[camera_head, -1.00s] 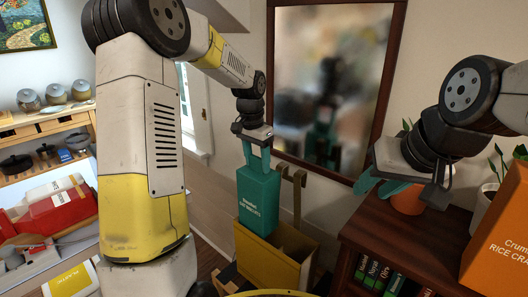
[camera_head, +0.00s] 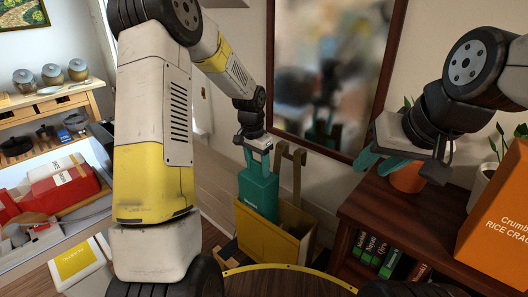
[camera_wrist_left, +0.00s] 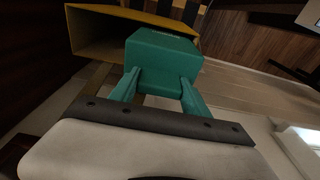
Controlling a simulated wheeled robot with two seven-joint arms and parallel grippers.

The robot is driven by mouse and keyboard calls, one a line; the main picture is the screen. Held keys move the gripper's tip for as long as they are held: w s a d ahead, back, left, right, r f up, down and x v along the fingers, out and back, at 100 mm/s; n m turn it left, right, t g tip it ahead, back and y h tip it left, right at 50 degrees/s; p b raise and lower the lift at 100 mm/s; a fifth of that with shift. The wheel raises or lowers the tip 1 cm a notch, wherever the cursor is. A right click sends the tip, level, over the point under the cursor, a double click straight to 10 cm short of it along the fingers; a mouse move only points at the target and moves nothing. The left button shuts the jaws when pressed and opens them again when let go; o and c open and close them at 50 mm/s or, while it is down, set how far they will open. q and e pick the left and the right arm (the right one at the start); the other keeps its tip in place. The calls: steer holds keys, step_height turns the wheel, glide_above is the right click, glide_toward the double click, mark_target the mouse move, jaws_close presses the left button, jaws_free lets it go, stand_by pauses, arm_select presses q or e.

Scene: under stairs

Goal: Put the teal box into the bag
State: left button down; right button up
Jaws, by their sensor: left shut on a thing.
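The teal box (camera_head: 258,195) is upright in my left gripper (camera_head: 259,163), which is shut on its top end. The yellow bag (camera_head: 262,240) stands on the floor, open at the top, with a tall handle (camera_head: 290,170). The box's lower end is hidden behind the bag's front rim and appears to be inside the opening. In the left wrist view the box (camera_wrist_left: 163,55) lies between the teal fingers (camera_wrist_left: 157,88) and overlaps the mouth of the bag (camera_wrist_left: 95,38). My right gripper (camera_head: 402,166) is open and empty above the dark wooden shelf.
The dark bookshelf (camera_head: 390,222) stands right of the bag, with books, a terracotta pot (camera_head: 408,178) and an orange box (camera_head: 497,215) on or in it. A framed mirror (camera_head: 328,70) is behind the bag. A wooden shelf (camera_head: 50,105) with jars is at left.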

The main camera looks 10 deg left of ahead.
mark_target(255, 176)
arm_select(q)
steer(key=shift+f, duration=6.65)
steer(key=shift+c, duration=2.2)
jaws_free()
steer(key=r, duration=0.7)
steer(key=shift+s+a+r, duration=0.25)
steer(key=shift+s+r, duration=0.1)
steer(key=shift+r, duration=0.1)
